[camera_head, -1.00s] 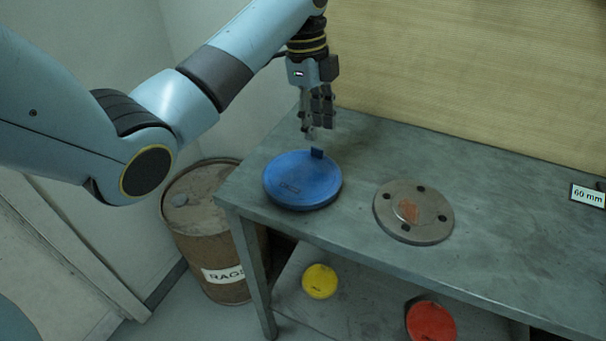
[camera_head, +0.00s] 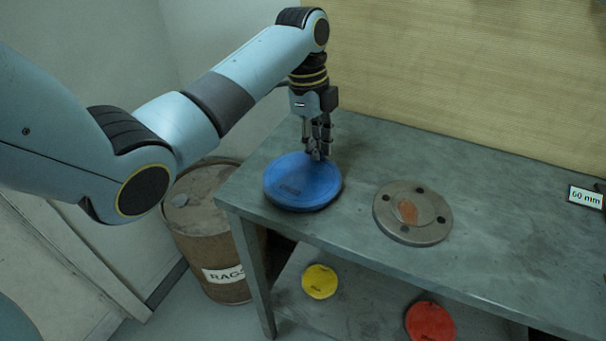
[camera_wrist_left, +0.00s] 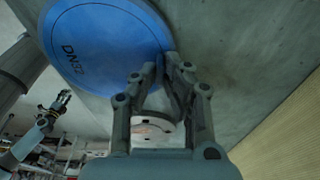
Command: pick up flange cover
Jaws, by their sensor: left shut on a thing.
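The blue flange cover (camera_head: 301,182) is a round disc lying on the grey table near its left end. In the left wrist view the cover (camera_wrist_left: 98,42) fills the upper left and carries the marking DN32. My left gripper (camera_head: 317,155) points down at the cover's far edge and is shut on its small tab, which the fingers hide. In the left wrist view the fingertips (camera_wrist_left: 168,62) meet at the cover's rim. The right gripper does not show in the head view.
A grey metal flange (camera_head: 413,213) with bolt holes lies right of the cover. A yellow disc (camera_head: 320,281) and a red disc (camera_head: 430,322) are on the lower shelf. A rusty barrel labelled RAGS (camera_head: 204,233) stands left of the table. A "60 mm" sign (camera_head: 586,197) is at right.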

